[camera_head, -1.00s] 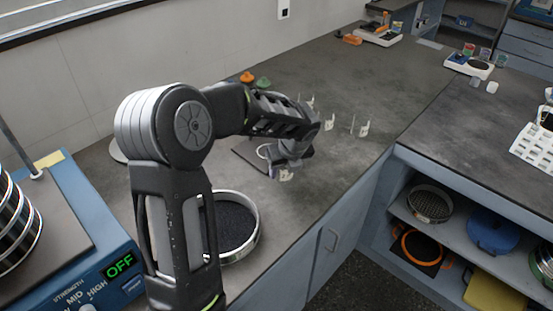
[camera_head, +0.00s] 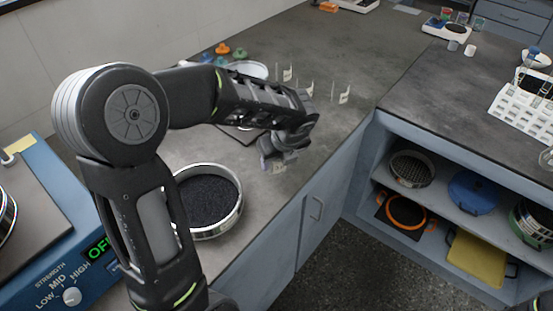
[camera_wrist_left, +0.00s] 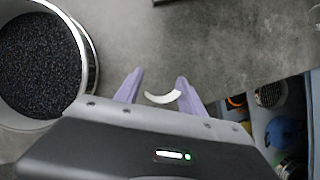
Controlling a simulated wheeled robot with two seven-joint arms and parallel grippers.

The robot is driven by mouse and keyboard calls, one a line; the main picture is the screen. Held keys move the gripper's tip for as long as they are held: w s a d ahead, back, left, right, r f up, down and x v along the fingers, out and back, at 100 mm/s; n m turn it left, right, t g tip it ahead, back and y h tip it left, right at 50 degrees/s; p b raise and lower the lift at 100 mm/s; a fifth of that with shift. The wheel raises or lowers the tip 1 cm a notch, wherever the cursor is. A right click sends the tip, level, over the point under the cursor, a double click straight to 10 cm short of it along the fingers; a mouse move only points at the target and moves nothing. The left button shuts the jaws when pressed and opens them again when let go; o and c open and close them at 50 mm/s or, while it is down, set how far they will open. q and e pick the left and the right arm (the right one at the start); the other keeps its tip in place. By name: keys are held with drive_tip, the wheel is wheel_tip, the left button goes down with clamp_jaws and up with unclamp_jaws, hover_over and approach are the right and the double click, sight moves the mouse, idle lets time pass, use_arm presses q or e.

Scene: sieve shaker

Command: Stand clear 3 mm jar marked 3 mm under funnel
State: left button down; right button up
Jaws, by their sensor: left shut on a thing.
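My left gripper (camera_head: 277,160) hangs low over the dark bench near its front edge. It is shut on a small clear jar, of which mainly a pale label (camera_head: 279,168) shows below the fingers. In the left wrist view a white curved strip (camera_wrist_left: 162,97) lies between the two purple fingertips (camera_wrist_left: 157,86). The mark on it cannot be read. Several other small pale labels stand on the bench beyond, one at the right (camera_head: 344,95). I cannot make out the funnel; my left arm covers part of that area. My right gripper is not in view.
A round sieve of black grains (camera_head: 208,199) sits left of the gripper. The shaker with its OFF display (camera_head: 97,248) is at lower left. Orange, green and blue small items (camera_head: 222,49) lie near the wall. Open shelves (camera_head: 455,205) hold sieves and lids.

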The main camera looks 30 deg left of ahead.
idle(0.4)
use_arm(q)
drive_tip(key=r+n+g+p, duration=0.1)
drive_tip(key=n, duration=0.2)
drive_tip(key=s+r+n+g+p, duration=0.1)
drive_tip(key=r+n+p, duration=0.1)
drive_tip(key=n, duration=0.1)
drive_tip(key=s+r+n+g+p, duration=0.1)
drive_tip(key=r+n, duration=0.1)
drive_tip(key=shift+a+r+n+y, duration=0.2)
drive_tip(key=shift+a+n+y, duration=0.05)
drive_tip(key=shift+n+y, duration=0.15)
drive_tip(key=d+f+n, duration=0.1)
drive_tip(key=d+f+n+g+b, duration=0.1)
drive_tip(key=n, duration=0.1)
drive_tip(key=d+f+n+g, duration=0.1)
drive_tip(key=shift+w+d+f+n+h, duration=0.25)
drive_tip(key=shift+d+n+h, duration=0.05)
drive_tip(key=shift+h, duration=0.1)
drive_tip(key=w+d+f+b, duration=0.2)
drive_tip(key=d+f+b, duration=0.1)
drive_tip(key=d, duration=0.7)
drive_tip(key=shift+d+f, duration=0.25)
drive_tip(key=shift+f, duration=0.6)
drive_tip(key=shift+n, duration=0.3)
